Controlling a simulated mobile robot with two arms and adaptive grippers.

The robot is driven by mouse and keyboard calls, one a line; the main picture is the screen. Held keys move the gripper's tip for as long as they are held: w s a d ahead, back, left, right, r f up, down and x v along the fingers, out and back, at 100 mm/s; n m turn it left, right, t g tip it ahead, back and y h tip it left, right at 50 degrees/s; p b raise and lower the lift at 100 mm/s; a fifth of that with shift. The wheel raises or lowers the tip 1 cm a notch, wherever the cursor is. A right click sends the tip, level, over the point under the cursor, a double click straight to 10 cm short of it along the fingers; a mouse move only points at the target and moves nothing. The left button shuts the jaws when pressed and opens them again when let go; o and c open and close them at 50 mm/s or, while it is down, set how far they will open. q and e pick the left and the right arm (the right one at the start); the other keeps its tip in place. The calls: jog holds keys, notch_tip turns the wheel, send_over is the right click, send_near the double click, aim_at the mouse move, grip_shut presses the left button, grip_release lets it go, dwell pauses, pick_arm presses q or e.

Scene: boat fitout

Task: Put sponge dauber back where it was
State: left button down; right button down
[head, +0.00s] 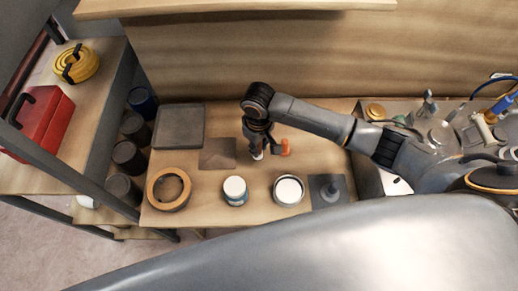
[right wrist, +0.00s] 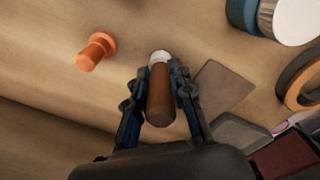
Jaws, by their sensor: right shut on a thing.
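My right gripper (head: 258,147) is over the middle of the wooden bench. In the right wrist view my right gripper (right wrist: 160,88) is shut on a brown cylinder with a white tip, which looks like the sponge dauber (right wrist: 160,95). The dauber's white end (head: 258,155) points down toward the bench in the head view; I cannot tell whether it touches. The gripper hides most of its handle there. My left gripper is not in view.
An orange peg-like piece (head: 285,147) stands right of the gripper. A brown sheet (head: 217,154) and grey tray (head: 179,127) lie left. A wooden ring (head: 169,188), white-topped container (head: 235,190), round tin (head: 288,190) and grey square plate (head: 328,190) line the front.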

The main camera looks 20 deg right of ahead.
jog(key=shift+s+f, duration=0.1)
jog(key=shift+f, duration=0.9)
jog(key=shift+f, duration=0.15)
jog(key=c, duration=1.2)
grip_release()
jog(key=shift+o, duration=0.2)
notch_tip(320, 180, up, 12)
jog(key=shift+r, duration=0.2)
jog(key=shift+f, duration=0.1)
